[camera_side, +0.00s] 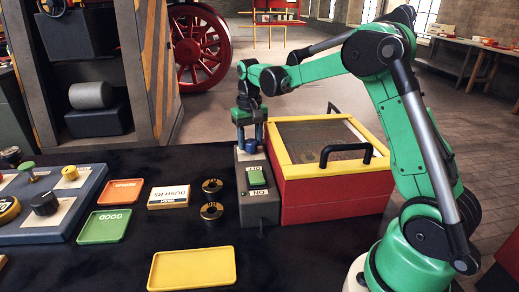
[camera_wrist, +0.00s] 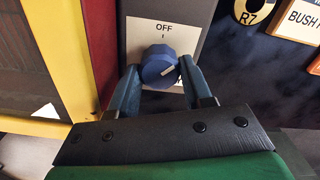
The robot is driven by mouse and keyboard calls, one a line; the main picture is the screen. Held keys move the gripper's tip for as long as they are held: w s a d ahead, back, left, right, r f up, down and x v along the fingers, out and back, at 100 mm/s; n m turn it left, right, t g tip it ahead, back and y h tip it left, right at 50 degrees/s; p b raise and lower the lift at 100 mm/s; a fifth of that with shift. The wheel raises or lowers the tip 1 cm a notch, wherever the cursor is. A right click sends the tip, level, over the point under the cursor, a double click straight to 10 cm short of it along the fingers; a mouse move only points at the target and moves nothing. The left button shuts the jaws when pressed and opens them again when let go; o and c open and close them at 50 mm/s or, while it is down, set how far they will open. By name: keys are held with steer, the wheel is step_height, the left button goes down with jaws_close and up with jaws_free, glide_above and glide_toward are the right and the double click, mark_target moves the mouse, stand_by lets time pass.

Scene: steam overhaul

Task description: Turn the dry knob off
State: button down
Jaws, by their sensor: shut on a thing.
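The dry knob (camera_wrist: 160,66) is a blue ribbed dial on a white plate marked OFF, seen in the wrist view. Its white pointer line points right and slightly up, away from the OFF tick above it. My gripper (camera_wrist: 159,70) has one blue finger on each side of the knob and is shut on it. In the side view my gripper (camera_side: 250,139) reaches down to the far end of the grey control box (camera_side: 262,212), and its fingers mostly hide the knob there. A green switch (camera_side: 257,182) sits nearer on this box.
A red box (camera_side: 330,200) with a yellow rim, mesh top and black handles stands right beside the control box. To the left lie two black rings (camera_side: 212,211), a white labelled box (camera_side: 173,196), orange (camera_side: 120,193), green (camera_side: 104,227) and yellow (camera_side: 192,269) trays.

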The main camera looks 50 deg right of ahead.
mark_target(250, 141)
steer(key=n, duration=0.4)
steer(key=shift+n, duration=2.3)
steer(key=c, duration=0.7)
jaws_free()
steer(key=shift+a, duration=0.1)
steer(key=shift+o, duration=0.2)
steer(key=shift+r, duration=2.85)
